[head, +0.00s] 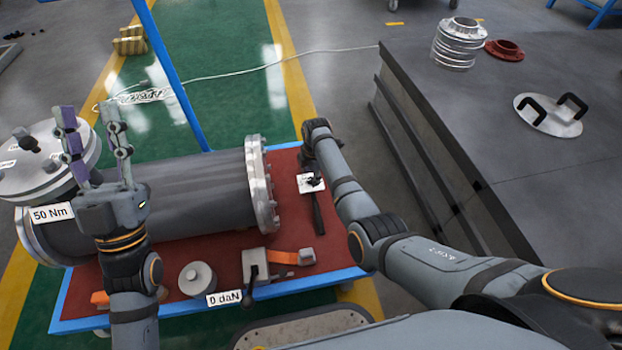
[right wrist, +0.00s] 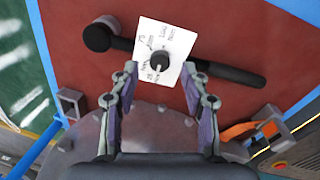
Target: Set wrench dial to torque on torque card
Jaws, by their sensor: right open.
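The wrench (right wrist: 225,70) is a dark bar lying on the red cart top, with a round head at its upper left end. A white dial plate (right wrist: 150,38) with small printed marks sits over it. The black dial knob (right wrist: 159,63) is at the plate's middle. Its exact setting is too small to read. My right gripper (right wrist: 159,82) is open, its fingers either side of the knob and apart from it. In the head view the wrench (head: 318,218) lies beside the flanged shell. The torque card (head: 52,213) reads "50 Nm". My left gripper (head: 88,112) is open and empty, raised over the shell's left end.
The grey flanged shell (head: 200,195) fills much of the red cart (head: 190,258). A dark table (head: 470,110) stands at right.

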